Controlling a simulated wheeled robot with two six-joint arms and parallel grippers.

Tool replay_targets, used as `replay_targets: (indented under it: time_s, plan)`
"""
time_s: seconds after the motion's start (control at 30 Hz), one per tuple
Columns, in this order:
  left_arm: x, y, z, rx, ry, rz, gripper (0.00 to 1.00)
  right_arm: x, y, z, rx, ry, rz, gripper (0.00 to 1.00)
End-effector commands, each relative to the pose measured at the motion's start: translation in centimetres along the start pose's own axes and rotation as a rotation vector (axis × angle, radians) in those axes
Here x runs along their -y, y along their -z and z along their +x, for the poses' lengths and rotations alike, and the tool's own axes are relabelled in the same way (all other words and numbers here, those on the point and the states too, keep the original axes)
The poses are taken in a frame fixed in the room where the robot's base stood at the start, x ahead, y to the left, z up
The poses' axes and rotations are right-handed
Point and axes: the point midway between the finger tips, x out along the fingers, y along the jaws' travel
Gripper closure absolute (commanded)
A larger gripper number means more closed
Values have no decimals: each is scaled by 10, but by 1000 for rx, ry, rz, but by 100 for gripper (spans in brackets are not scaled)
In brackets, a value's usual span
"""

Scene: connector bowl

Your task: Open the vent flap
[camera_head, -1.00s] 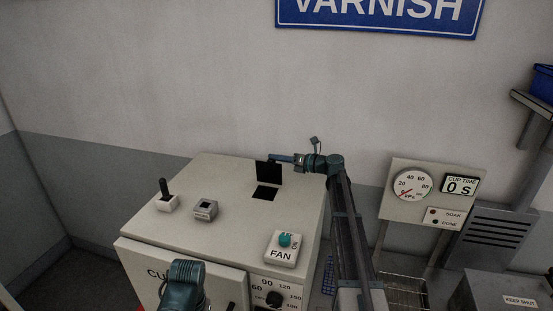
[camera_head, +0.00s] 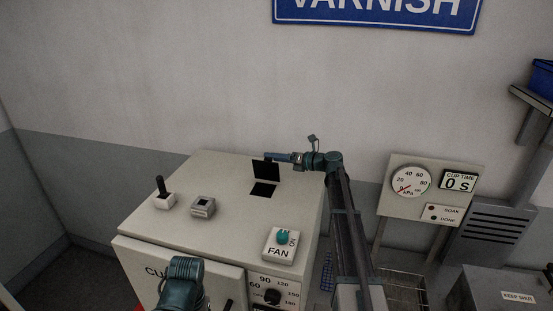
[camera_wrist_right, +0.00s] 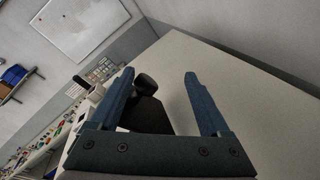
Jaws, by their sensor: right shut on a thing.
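The vent flap (camera_head: 266,170) is a black plate standing raised at the back edge of a dark square opening (camera_head: 264,189) in the top of the pale cabinet. My right gripper (camera_head: 274,157) reaches in from the right at the flap's top edge and is shut on it. In the right wrist view, the black flap (camera_wrist_right: 152,118) and a round black knob (camera_wrist_right: 146,84) show between my blue fingers (camera_wrist_right: 157,86), close to the left finger. My left gripper is out of view; only a teal link of my left arm shows at the bottom.
The cabinet top (camera_head: 225,235) also carries a black lever (camera_head: 161,186), a small grey switch box (camera_head: 203,207) and a FAN switch with a teal knob (camera_head: 283,238). A gauge panel (camera_head: 430,210) stands at right. The wall is close behind the cabinet.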

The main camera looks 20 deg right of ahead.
Motion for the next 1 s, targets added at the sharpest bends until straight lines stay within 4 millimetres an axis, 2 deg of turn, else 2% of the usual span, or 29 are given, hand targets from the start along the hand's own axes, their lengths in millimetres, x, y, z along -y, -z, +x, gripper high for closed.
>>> replay_targets:
  time_s: [0.17, 0.5, 0.7, 0.8, 1.0]
  plan:
    - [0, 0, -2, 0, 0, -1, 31, 0, 2, -11, -6, 6, -5, 31]
    - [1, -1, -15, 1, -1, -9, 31, -2, 0, -84, 0, 6, -2, 31]
    - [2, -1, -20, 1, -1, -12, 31, -2, 0, -118, 1, 3, -2, 31]
    - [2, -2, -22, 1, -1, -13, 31, -2, 0, -129, 1, 2, -2, 31]
    - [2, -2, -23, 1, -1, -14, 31, -2, 0, -139, 1, 1, -1, 31]
